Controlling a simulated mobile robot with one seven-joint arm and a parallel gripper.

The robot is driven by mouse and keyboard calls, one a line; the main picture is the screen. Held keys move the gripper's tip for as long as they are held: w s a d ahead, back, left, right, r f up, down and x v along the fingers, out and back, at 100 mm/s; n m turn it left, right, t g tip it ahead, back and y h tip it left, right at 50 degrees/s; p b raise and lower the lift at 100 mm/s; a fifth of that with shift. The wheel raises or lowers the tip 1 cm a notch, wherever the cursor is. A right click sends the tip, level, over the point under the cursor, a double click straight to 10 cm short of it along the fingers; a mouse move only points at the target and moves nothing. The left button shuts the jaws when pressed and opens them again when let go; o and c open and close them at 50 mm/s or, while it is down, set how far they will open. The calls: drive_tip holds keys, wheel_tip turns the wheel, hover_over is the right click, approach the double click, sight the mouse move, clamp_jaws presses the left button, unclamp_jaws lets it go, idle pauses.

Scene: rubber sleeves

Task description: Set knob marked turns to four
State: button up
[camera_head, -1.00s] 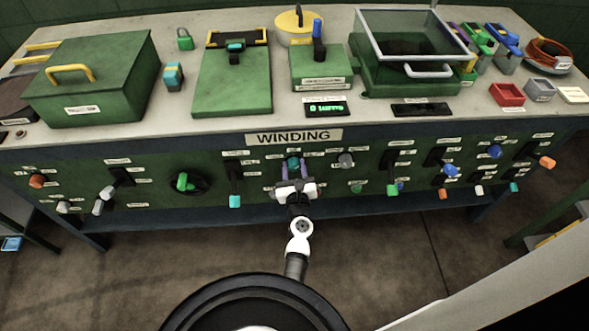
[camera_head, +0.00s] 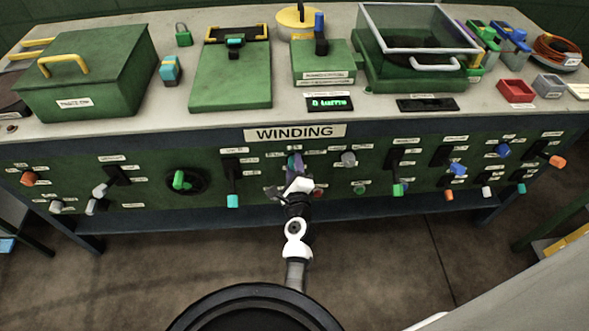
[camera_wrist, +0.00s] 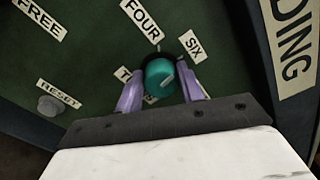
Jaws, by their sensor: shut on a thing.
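The teal knob (camera_wrist: 159,79) shows in the wrist view, with a pale pointer line on its face slanting towards the upper right. The label FOUR (camera_wrist: 142,18) is above it, SIX (camera_wrist: 192,46) at its upper right, and a label starting with T (camera_wrist: 123,74) at its left, mostly hidden by a finger. My gripper (camera_wrist: 160,73) has its two purple fingers on either side of the knob, shut on it. In the head view my gripper (camera_head: 295,166) is at the panel below the WINDING sign (camera_head: 295,132) and hides most of the knob.
A grey button (camera_wrist: 50,104) by the label RESET (camera_wrist: 58,92) and the label FREE (camera_wrist: 41,18) are left of the knob. A grey knob (camera_head: 348,159) and a lever (camera_head: 232,199) flank my gripper. A lit green display (camera_head: 330,103) stands on the bench above.

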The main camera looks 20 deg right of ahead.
drive_tip(key=shift+f+n+b, duration=0.1)
drive_tip(key=shift+n+b, duration=1.85)
drive_tip(key=shift+n, duration=2.65)
drive_tip(key=o, duration=1)
drive_tip(key=shift+f, duration=0.1)
